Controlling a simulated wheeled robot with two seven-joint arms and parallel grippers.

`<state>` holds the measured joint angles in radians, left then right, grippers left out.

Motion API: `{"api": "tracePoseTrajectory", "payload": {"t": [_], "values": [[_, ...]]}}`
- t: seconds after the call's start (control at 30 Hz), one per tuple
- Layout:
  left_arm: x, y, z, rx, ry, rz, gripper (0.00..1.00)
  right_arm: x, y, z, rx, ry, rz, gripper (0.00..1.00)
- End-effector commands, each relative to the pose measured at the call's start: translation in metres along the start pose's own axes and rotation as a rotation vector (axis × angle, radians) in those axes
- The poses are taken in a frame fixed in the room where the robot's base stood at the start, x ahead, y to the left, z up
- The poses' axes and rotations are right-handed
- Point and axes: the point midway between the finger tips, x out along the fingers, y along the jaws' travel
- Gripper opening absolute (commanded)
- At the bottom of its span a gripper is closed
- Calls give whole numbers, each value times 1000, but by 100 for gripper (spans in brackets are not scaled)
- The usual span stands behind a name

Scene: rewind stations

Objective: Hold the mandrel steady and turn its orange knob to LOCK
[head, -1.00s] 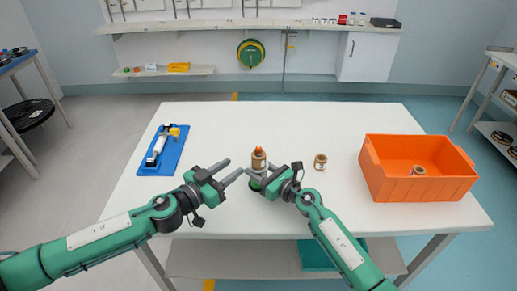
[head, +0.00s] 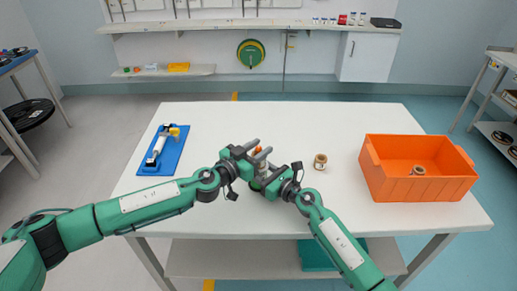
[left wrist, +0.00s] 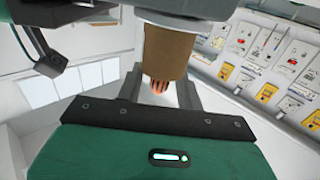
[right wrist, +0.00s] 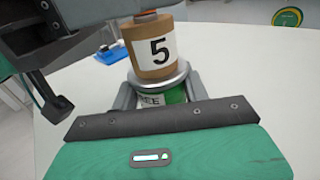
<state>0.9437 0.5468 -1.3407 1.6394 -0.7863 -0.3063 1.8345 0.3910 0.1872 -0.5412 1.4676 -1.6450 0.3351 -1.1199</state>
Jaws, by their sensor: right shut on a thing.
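The mandrel stands upright on the white table, carrying a tan roll (right wrist: 155,48) labelled 5 above a silver flange (right wrist: 160,79). Under the flange is a white and green band (right wrist: 160,97) whose partly hidden lettering looks like FREE. My right gripper (right wrist: 160,92) is shut on the mandrel's lower part, below the roll. The orange knob (head: 258,149) tops the mandrel and also shows in the left wrist view (left wrist: 159,86). My left gripper (head: 263,147) is open at knob height, its fingers on either side of the knob with gaps visible. Its arm partly hides the mandrel in the head view.
A loose tan roll (head: 320,162) stands right of the mandrel. An orange bin (head: 418,190) holding another roll (head: 418,170) is at the table's right. A blue tray (head: 172,154) with a white and yellow tool lies at the left. The table's back middle is clear.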

Motion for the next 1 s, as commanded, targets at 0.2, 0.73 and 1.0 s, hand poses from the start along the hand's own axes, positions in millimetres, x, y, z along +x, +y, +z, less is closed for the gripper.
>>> {"api": "tracePoseTrajectory", "payload": {"t": [0.2, 0.73, 1.0], "values": [[0, 0, 0, 0, 0, 0, 33, 0, 0, 0, 0, 0, 0, 16], [1, 1, -1, -1, 7, -21, 0, 0, 0, 0, 1, 0, 0, 16], [2, 4, -3, -6, 15, -103, 0, 0, 0, -1, 1, 1, 1, 16]]}}
